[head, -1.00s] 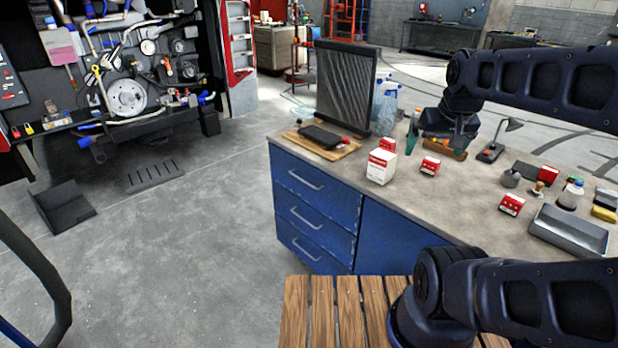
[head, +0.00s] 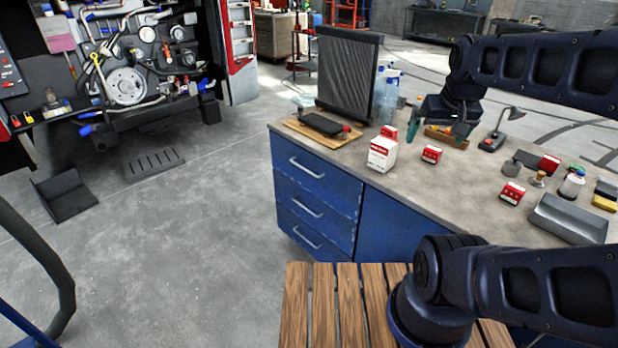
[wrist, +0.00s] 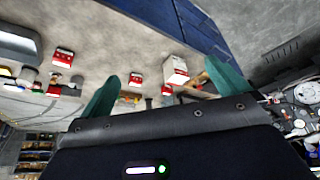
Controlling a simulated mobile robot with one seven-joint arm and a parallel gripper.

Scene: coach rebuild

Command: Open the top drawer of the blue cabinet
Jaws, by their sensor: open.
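The blue cabinet (head: 400,222) stands under the workbench top, with a stack of three drawers at its left end. The top drawer (head: 336,188) is shut and has a pale bar handle (head: 307,168). My gripper (head: 437,133) is open and empty above the bench top, to the right of and higher than the top drawer, apart from the handle. Its two teal fingers also show spread in the wrist view (wrist: 162,74). In that view a blue cabinet face (wrist: 202,28) is at the top; the drawer handle cannot be made out.
A radiator (head: 347,75), a spray bottle (head: 389,95), a white-and-red box (head: 382,154) and small red boxes (head: 432,154) stand on the bench top. A wooden slatted surface (head: 325,305) is in front below. The floor (head: 200,220) left of the drawers is clear.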

